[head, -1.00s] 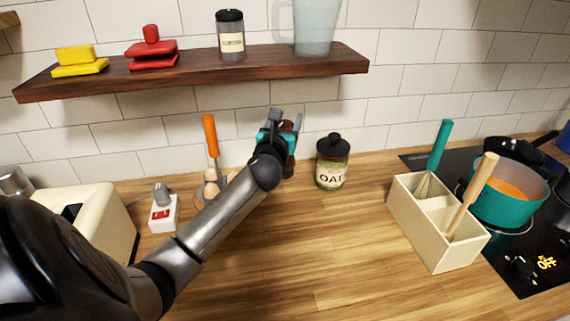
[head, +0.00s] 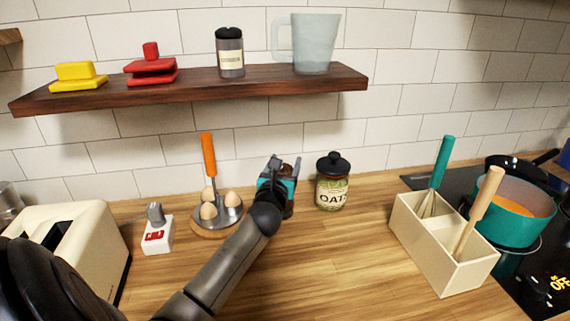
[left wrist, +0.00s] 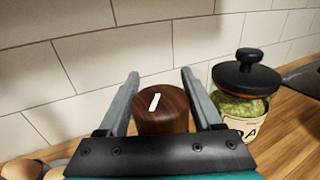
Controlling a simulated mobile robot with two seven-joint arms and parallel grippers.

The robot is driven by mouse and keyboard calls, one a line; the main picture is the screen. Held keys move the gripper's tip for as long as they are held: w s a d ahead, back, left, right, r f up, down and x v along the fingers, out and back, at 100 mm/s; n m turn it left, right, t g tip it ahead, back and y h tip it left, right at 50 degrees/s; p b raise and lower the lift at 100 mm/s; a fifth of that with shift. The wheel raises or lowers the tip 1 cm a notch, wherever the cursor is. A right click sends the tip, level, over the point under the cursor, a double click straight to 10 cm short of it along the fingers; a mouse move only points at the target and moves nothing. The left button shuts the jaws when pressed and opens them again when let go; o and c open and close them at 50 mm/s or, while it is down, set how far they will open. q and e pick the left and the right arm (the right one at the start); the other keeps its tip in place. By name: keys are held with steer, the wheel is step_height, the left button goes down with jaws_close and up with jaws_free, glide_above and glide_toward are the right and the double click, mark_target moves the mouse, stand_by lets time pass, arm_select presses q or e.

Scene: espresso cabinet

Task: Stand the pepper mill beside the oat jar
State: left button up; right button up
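The pepper mill (head: 288,205) is dark brown wood and upright, just left of the oat jar (head: 332,190), with a gap between them. My left gripper (head: 282,165) comes down over the mill's top and hides part of it. In the left wrist view the mill's round top (left wrist: 160,112), with a white mark, sits between the two fingers, which lie close against both sides. The mill's base is at or very near the counter; contact is not clear. The oat jar, with a black lid, also shows in the left wrist view (left wrist: 243,95). My right gripper is out of view.
An egg holder (head: 215,228) with an orange handle stands left of the mill. A cream utensil box (head: 440,255) stands right of the jar, before the hob. A wooden shelf (head: 190,86) hangs above. The front counter (head: 330,265) is clear.

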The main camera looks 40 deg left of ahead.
arm_select(q)
steer(key=o, duration=0.4)
steer(key=shift+s+r, duration=0.1)
steer(key=shift+r, duration=0.1)
steer(key=p+v, duration=0.1)
steer(key=v, duration=1.1)
stand_by(0.4)
